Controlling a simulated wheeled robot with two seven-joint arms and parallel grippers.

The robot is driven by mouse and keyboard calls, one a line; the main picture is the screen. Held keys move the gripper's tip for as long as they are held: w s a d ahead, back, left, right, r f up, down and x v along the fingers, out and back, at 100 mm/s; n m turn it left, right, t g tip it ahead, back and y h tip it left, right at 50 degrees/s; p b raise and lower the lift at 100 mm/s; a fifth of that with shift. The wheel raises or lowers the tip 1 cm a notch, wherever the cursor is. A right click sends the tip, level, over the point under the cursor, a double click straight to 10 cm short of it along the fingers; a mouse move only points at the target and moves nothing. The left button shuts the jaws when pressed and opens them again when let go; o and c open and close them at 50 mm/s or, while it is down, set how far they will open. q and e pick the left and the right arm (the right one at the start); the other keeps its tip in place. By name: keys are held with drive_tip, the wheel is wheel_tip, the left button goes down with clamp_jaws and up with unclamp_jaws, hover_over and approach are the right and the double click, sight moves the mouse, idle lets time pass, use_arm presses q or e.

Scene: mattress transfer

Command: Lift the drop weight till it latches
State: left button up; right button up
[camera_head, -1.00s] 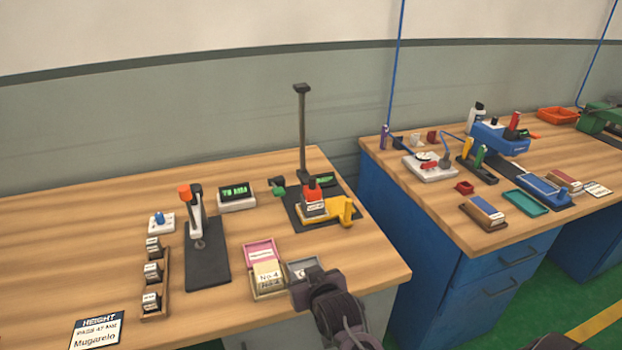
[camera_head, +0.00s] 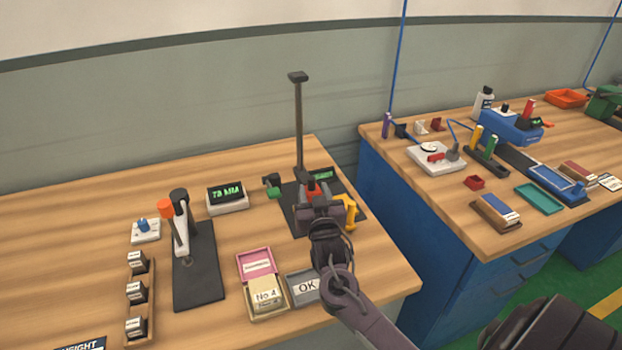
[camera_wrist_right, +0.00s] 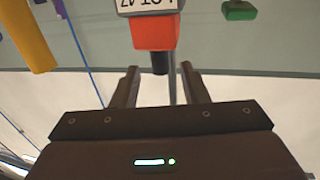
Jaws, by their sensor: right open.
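The drop weight (camera_head: 313,186) is a red block on a tester with a tall dark post (camera_head: 299,125) and a black base. In the head view my right gripper (camera_head: 319,205) is in front of the weight and hides much of it. In the right wrist view the weight shows as a red block (camera_wrist_right: 155,33) with a white label and a black knob (camera_wrist_right: 160,63) below it in the picture. The knob is near the gap between the open fingertips (camera_wrist_right: 160,74); I cannot tell whether they touch it. My left gripper is not in view.
A yellow part (camera_head: 346,212) stands right of the gripper, and a green-ended part (camera_head: 271,186) left of it. An OK tray (camera_head: 304,288) and a pink-and-tan tray (camera_head: 254,263) lie in front. A lever press (camera_head: 196,265) stands further left.

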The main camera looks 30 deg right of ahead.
sight(312, 185)
drive_tip(key=shift+x, duration=2.35)
drive_tip(key=shift+c, duration=0.4)
clamp_jaws()
